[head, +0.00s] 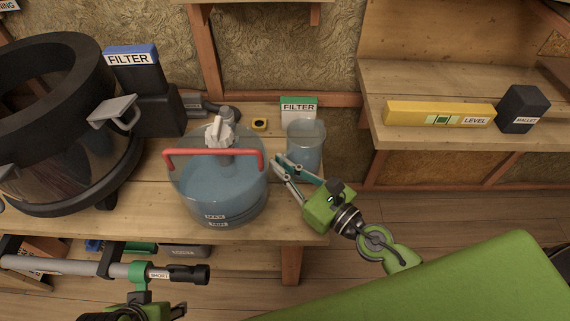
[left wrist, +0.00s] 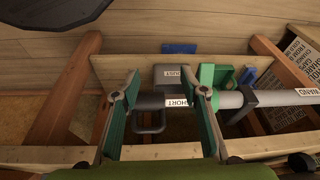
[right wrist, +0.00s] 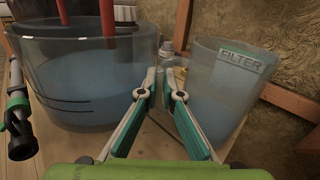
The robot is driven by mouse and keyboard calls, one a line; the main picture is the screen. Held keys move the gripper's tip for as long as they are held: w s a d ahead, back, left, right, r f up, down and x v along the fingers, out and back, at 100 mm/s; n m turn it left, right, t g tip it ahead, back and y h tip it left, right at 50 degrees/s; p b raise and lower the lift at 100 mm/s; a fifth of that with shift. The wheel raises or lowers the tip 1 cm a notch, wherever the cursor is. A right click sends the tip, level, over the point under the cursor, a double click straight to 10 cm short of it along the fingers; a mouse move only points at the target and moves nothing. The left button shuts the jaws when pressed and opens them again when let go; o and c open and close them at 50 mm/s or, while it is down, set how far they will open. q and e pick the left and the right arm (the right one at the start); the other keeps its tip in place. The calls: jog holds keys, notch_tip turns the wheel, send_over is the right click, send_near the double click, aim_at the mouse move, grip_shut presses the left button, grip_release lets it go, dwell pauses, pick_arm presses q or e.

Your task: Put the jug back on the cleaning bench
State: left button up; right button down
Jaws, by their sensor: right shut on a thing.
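The jug (head: 306,148) is a clear open container of bluish liquid, upright at the right end of the wooden cleaning bench (head: 120,218). My right gripper (head: 279,164) is at the jug's left side, beside the big tank. In the right wrist view its fingers (right wrist: 162,90) are close together at the near left edge of the jug (right wrist: 215,100); the exact contact is hard to see. My left gripper (left wrist: 168,90) is open in the left wrist view, its fingers either side of a black nozzle labelled SHORT (left wrist: 177,102). Only part of it shows in the head view.
A large clear tank (head: 218,190) with a red handle stands left of the jug. Filter boxes (head: 298,106) (head: 131,56) and a large black-rimmed drum (head: 50,125) are on the bench.

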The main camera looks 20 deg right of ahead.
jog(key=shift+s+a+r, duration=0.1)
jog(key=shift+s+r, duration=0.05)
pick_arm(q)
jog(key=shift+s, duration=0.1)
pick_arm(e)
jog(key=c, duration=2.5)
grip_release()
jog(key=shift+f, duration=0.2)
pick_arm(q)
jog(key=shift+w+d+r+t, duration=0.15)
jog(key=shift+w+t, duration=0.25)
jog(key=shift+w, duration=0.4)
